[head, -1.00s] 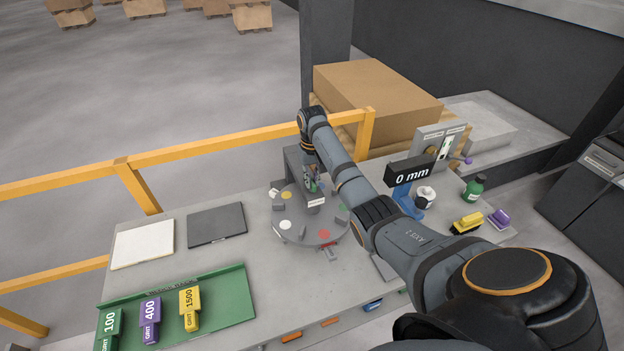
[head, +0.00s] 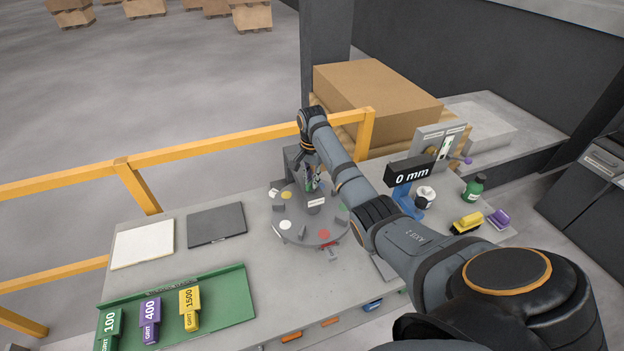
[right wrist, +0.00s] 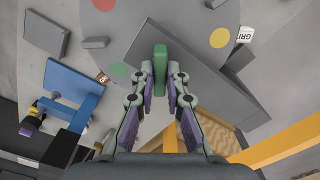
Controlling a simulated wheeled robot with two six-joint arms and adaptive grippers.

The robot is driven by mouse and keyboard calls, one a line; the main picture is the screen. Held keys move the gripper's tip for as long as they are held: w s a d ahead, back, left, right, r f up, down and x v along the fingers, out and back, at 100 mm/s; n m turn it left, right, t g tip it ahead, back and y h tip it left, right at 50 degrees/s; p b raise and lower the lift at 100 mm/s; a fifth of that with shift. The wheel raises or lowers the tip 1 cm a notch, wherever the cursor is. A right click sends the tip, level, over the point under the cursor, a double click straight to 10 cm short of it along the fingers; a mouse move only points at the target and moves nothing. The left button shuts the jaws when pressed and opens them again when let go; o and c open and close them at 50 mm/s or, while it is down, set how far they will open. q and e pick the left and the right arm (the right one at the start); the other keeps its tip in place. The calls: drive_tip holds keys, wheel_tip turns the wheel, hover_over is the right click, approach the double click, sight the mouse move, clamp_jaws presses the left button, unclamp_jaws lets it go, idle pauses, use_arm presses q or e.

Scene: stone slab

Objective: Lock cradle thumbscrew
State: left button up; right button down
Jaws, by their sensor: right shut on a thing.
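A round grey turntable (head: 318,236) with coloured dots and small grey blocks sits on the slab; it also shows in the right wrist view (right wrist: 175,25). A grey upright block (head: 292,158) stands at its back edge, partly hidden by my arm. My right gripper (head: 313,188) points down at the turntable's back side. In the right wrist view my right gripper (right wrist: 161,82) is shut on a narrow green bar (right wrist: 160,60), which lies over a grey block (right wrist: 205,90). I cannot tell whether this bar is the thumbscrew. My left gripper is not in view.
A blue stand (head: 404,200) with a black "0 mm" display (head: 409,175) is right of the turntable. A green tray (head: 232,302) with grit blocks lies front left. A yellow rail (head: 60,185) runs behind. Two flat pads (head: 216,223) lie left of the turntable.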

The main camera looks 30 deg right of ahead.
drive_tip(key=m, duration=0.6)
drive_tip(key=shift+s+f+m, duration=0.1)
drive_tip(key=shift+m, duration=0.2)
idle(0.4)
drive_tip(key=c, duration=1.4)
unclamp_jaws()
drive_tip(key=shift+o, duration=0.2)
wheel_tip(320, 180, up, 8)
drive_tip(key=shift+f, duration=0.2)
